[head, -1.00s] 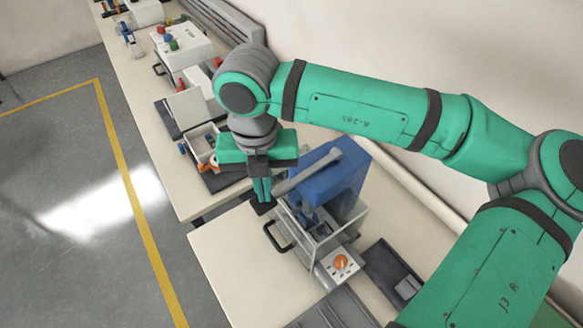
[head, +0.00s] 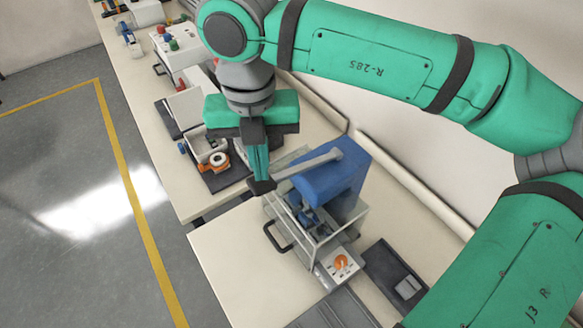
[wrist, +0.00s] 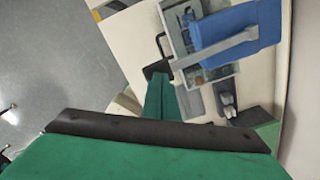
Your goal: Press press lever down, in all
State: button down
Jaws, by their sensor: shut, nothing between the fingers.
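The blue press (head: 343,178) stands on the near bench. It also shows in the wrist view (wrist: 228,30). Its grey press lever (head: 310,165) slopes gently from the top of the press down to a dark end at the left. In the wrist view the lever (wrist: 210,52) reaches across to my fingertips. My gripper (head: 261,184) points down, shut and empty, with its fingertips at the lever's dark end. I cannot tell whether they touch it. In the wrist view my gripper (wrist: 160,80) partly covers that end.
A clear guard box with a black handle (head: 277,236) stands around the press's front. A white panel with an orange knob (head: 341,262) and a dark tray (head: 393,275) are nearby. Bare bench (head: 228,250) lies left of the press. Other devices stand on the far bench.

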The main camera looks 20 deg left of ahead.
jog(key=shift+r, duration=2.45)
